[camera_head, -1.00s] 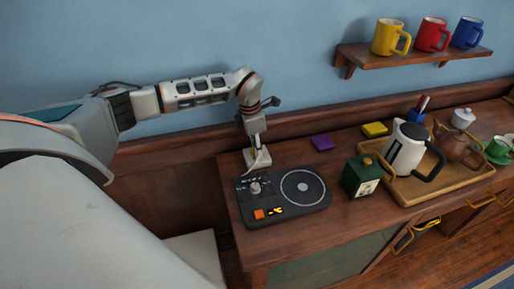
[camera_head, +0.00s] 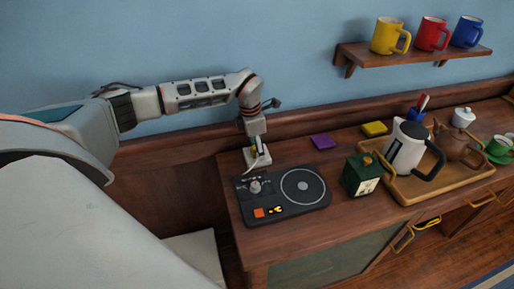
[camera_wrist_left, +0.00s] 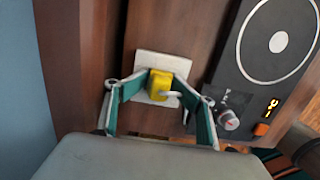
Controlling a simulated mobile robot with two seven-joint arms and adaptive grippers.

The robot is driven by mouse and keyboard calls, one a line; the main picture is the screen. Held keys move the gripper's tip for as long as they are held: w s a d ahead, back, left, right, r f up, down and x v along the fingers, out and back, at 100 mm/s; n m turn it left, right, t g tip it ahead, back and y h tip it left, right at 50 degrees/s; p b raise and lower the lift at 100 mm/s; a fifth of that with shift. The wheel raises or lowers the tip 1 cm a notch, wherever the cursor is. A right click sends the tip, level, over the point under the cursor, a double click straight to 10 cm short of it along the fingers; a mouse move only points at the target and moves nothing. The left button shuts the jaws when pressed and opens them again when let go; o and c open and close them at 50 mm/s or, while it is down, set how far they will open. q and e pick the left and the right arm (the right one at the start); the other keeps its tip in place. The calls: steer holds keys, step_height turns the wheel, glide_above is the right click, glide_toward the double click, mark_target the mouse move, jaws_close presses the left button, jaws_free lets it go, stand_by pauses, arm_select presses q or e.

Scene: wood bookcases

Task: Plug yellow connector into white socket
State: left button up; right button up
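The white socket (camera_head: 264,163) is a flat white block on the cabinet top, behind the black cooktop; it also shows in the left wrist view (camera_wrist_left: 145,58). The yellow connector (camera_wrist_left: 159,86) is over the white socket, with a short piece of white cable at its side. My left gripper (camera_wrist_left: 161,76) points down there, its teal-lined fingers closed in on both sides of the connector. In the head view the left gripper (camera_head: 257,151) hides most of the connector. I cannot tell whether the connector is seated or just above the socket. My right gripper is not in view.
The black cooktop (camera_head: 283,212) with a knob lies just in front of the socket. A purple pad (camera_head: 323,141), a yellow pad (camera_head: 374,129) and a green box (camera_head: 361,176) are to the right. A wooden tray (camera_head: 404,198) holds a white kettle (camera_head: 408,149) and a brown teapot (camera_head: 459,148).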

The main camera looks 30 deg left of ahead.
mark_target(253, 147)
arm_select(q)
steer(key=shift+s+f, duration=0.15)
steer(key=shift+f, duration=0.25)
steer(key=shift+r, duration=0.15)
step_height(253, 147, up, 12)
steer(key=shift+s+a+r, duration=0.15)
steer(key=shift+s+a, duration=0.3)
stand_by(0.4)
